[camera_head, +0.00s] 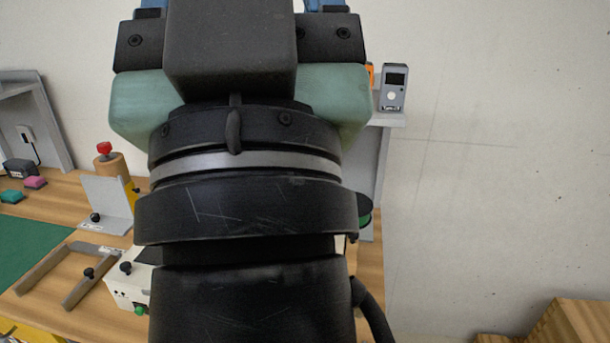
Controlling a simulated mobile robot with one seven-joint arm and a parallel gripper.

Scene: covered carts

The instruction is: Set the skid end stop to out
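I cannot tell for sure which part is the skid end stop. A flat grey frame of bars (52,268) with a black knob (89,273) and a small label lies on the wooden table at the lower left. Behind it stands a light grey bent plate (108,195) with its own black knob (95,217) and label. My gripper (238,6) points away at the top of the picture, right of and apart from both. Its two blue finger parts are set wide apart, so it looks open; its tips are out of view. My wrist hides the middle.
A white box (127,290) with a green knob stands beside the frame, partly behind my wrist. A red-topped wooden cylinder (110,164) stands behind the plate. A green mat (28,248) lies left. A grey device (394,88) sits on a shelf at right. Wooden steps (575,325) are lower right.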

